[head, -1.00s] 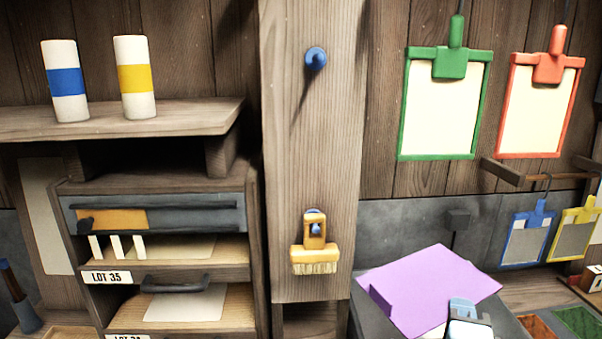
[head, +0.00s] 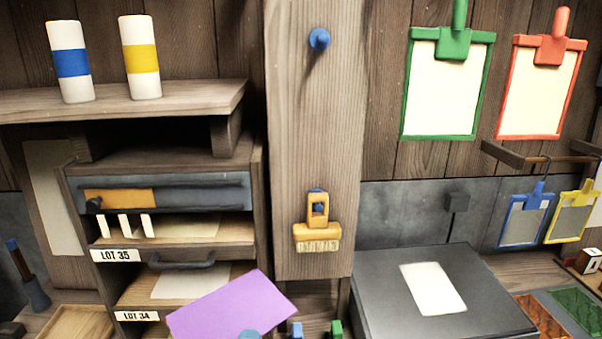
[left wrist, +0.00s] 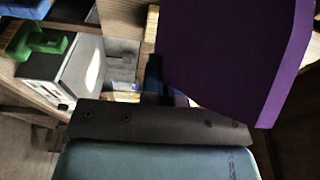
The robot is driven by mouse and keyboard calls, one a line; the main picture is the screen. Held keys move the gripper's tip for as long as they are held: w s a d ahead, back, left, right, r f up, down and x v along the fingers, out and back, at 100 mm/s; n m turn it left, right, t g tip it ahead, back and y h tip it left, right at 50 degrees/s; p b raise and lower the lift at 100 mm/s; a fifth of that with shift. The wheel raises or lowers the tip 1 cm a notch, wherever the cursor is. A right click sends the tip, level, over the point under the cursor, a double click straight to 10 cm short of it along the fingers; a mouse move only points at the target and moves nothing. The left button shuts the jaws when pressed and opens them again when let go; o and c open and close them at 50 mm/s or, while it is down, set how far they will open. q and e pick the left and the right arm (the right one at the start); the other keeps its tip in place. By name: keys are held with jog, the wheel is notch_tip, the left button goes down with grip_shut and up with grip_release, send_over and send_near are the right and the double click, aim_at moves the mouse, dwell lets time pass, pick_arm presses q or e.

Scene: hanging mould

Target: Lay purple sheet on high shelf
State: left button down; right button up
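The purple sheet (head: 225,308) is held up in the air at the bottom of the head view, in front of the rack's lower shelf. My left gripper (head: 250,335) shows only as a small bluish bit at the sheet's lower edge. In the left wrist view the sheet (left wrist: 240,50) fills the upper right beyond my left gripper (left wrist: 158,85), which appears shut on it. The rack has an upper shelf marked LOT 35 (head: 205,250) and a lower one marked LOT 34 (head: 135,293), each with a pale sheet on it. My right gripper is not in view.
A wooden shelf (head: 190,104) above the rack bears two banded white rolls. A yellow brush (head: 318,236) hangs on the post (head: 290,160) right of the rack. The dark box (head: 385,300) at right has a white sheet on top.

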pick_arm(q)
jog(key=a+f+y, duration=0.1)
jog(key=a+f, duration=0.1)
jog(key=a, duration=0.5)
jog(key=a+f+n, duration=0.1)
jog(key=a+f, duration=0.2)
jog(key=a, duration=0.4)
jog(key=shift+w+a+y, duration=0.2)
jog(key=shift+y, duration=0.2)
jog(key=shift+a, duration=0.1)
jog(key=shift+s+a, duration=0.15)
jog(key=shift+a, duration=0.15)
jog(key=shift+a, duration=0.1)
jog(key=shift+f, duration=0.1)
